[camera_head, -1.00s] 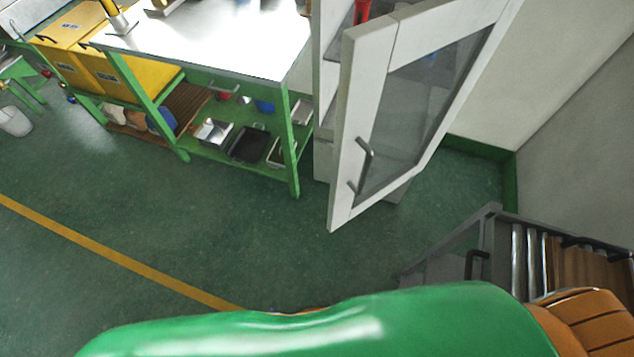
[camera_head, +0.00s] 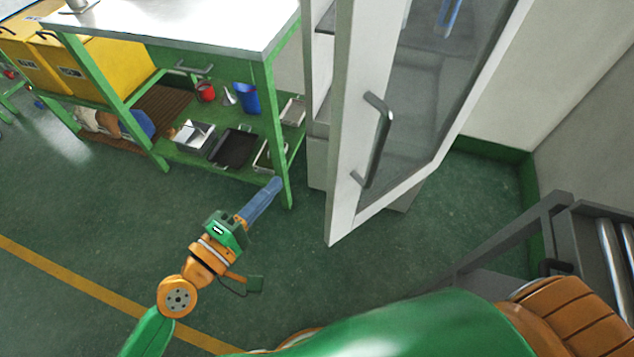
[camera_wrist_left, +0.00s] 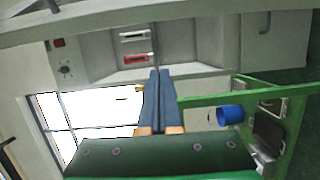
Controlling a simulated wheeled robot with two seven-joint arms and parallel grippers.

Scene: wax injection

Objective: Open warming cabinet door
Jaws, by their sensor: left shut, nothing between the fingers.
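The cabinet door (camera_head: 345,130) has a white frame and a glass pane. It stands ajar, swung out from the pale cabinet (camera_head: 318,85), with a gap showing between them. Its dark grey bar handle (camera_head: 383,135) faces me. My left gripper (camera_head: 277,183) is left of the door and apart from it, over the floor by the table leg in the head view. Its two blue fingers are shut and empty; they also show together in the left wrist view (camera_wrist_left: 160,75). My right gripper is not in view.
A green-framed table (camera_head: 200,28) with a metal top stands left of the cabinet; its lower shelf holds trays, a red cup and a blue cup (camera_head: 247,99). A grey-framed rack (camera_head: 590,235) stands at the right. Green floor is clear in front.

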